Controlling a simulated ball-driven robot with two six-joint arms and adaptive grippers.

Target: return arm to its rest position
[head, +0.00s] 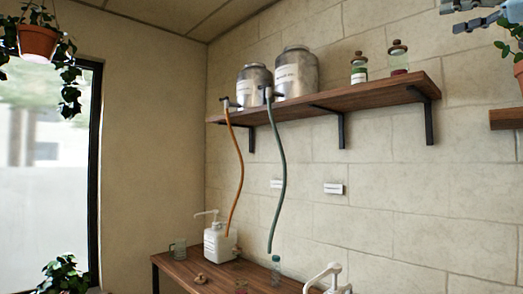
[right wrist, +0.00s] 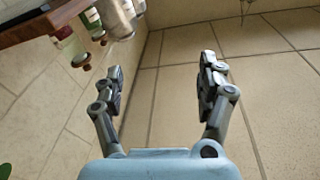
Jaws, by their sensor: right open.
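My right gripper (head: 452,16) shows at the top right corner of the head view, raised above the level of the wooden wall shelf (head: 350,97) and to its right. In the right wrist view my right gripper (right wrist: 163,70) has its two fingers spread wide apart with nothing between them. It is open and empty, with the ceiling and upper wall behind it. Most of the right arm is outside the head view. My left gripper is in neither view.
The shelf holds two metal tanks (head: 296,73) and two jars (head: 359,70). An orange hose (head: 233,165) and a green hose (head: 278,165) hang over a wooden counter (head: 180,268) with a white pump bottle (head: 217,242). A potted plant (head: 518,72) is near the right gripper.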

